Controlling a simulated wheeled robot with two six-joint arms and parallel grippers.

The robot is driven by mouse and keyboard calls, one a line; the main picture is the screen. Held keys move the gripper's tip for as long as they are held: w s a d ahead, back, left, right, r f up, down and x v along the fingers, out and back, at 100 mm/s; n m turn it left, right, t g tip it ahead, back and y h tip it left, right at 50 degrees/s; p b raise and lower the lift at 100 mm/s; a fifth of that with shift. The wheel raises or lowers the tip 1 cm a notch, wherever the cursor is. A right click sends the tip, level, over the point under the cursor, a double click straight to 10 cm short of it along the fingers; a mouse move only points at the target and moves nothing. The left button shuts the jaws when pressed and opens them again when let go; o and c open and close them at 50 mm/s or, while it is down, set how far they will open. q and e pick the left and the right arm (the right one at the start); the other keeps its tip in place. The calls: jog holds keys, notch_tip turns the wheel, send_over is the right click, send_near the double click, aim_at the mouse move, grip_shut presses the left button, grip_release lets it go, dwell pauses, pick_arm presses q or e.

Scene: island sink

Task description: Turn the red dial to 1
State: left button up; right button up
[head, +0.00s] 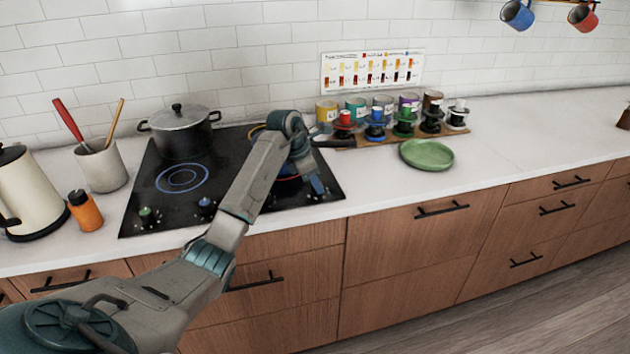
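The black cooktop (150,180) lies in the white counter, with its dials along the front edge. A green dial (146,214) and a blue dial (206,205) show at the left of that edge. I cannot make out the red dial; my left arm and gripper cover part of the right front of the cooktop. My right gripper is not in view.
A lidded pot (181,132) stands on the back left burner. A wooden tray (372,138) with several colored cups and a green plate (427,154) are right of the cooktop. A kettle (28,190) stands left.

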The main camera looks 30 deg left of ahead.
pick_arm(q)
jog(key=shift+m, duration=0.3)
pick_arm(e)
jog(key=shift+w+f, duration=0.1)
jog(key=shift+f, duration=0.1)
pick_arm(q)
jog(key=m+g+h+b, duration=0.1)
jog(key=m+b, duration=0.1)
jog(key=m, duration=0.1)
jog(key=shift+w, duration=0.15)
jog(key=shift+m+b, duration=0.3)
jog(key=shift+m, duration=0.3)
jog(key=shift+m+g, duration=0.3)
jog(key=shift+r+m+h, duration=0.1)
jog(key=shift+m+h, duration=0.2)
jog(key=shift+m+g+p, duration=0.3)
jog(key=shift+a+m+p, duration=0.1)
jog(key=shift+m+p, duration=0.4)
jog(key=shift+m, duration=0.1)
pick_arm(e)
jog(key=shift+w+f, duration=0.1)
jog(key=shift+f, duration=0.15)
